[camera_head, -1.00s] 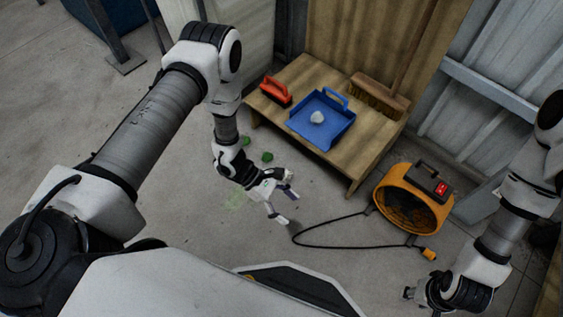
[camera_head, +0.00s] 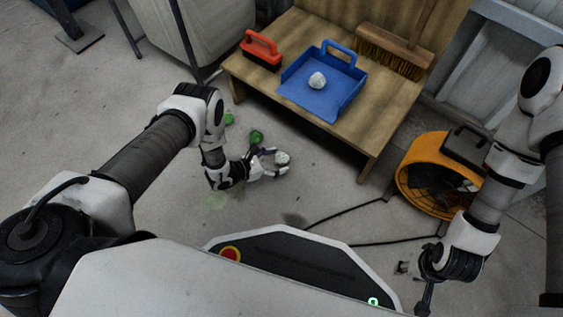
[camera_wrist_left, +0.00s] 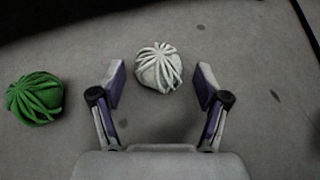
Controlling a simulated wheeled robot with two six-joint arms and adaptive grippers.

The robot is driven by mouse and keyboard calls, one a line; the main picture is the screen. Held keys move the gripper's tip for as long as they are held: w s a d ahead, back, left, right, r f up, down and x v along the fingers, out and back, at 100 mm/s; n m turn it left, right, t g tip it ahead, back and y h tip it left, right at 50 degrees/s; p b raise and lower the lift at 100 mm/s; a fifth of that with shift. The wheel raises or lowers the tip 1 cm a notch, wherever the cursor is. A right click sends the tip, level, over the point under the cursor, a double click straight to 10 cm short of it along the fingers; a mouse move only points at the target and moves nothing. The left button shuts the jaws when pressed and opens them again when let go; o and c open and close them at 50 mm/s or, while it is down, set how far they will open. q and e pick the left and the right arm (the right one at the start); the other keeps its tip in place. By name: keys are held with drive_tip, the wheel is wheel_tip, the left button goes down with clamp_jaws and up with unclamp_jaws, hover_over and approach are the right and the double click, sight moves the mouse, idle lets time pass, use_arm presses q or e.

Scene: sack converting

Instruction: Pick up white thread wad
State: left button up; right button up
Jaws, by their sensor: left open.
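A white thread wad (camera_head: 282,158) lies on the concrete floor in front of the low wooden table. In the left wrist view the white wad (camera_wrist_left: 158,66) is a ribbed ball, centred at the mouth of my left gripper (camera_wrist_left: 160,83). The fingers are open on either side of it, with a gap to each. In the head view my left gripper (camera_head: 277,163) is low at the floor beside the wad. My right gripper (camera_head: 414,284) hangs at the lower right, away from the wad; its finger opening is unclear.
Green wads (camera_head: 256,136) lie on the floor nearby; one (camera_wrist_left: 35,98) is left of my left gripper. The wooden table (camera_head: 250,75) holds a blue dustpan (camera_head: 305,97) with another white wad (camera_head: 317,80), a red-handled brush (camera_head: 262,50) and a broom (camera_head: 395,52). An orange blower (camera_head: 430,165) stands right.

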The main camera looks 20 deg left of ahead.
use_arm(q)
drive_tip(key=shift+w+d+f, duration=0.3)
drive_tip(key=shift+f, duration=0.05)
drive_tip(key=shift+r, duration=0.2)
drive_tip(key=c, duration=0.8)
use_arm(e)
drive_tip(key=shift+f, duration=0.3)
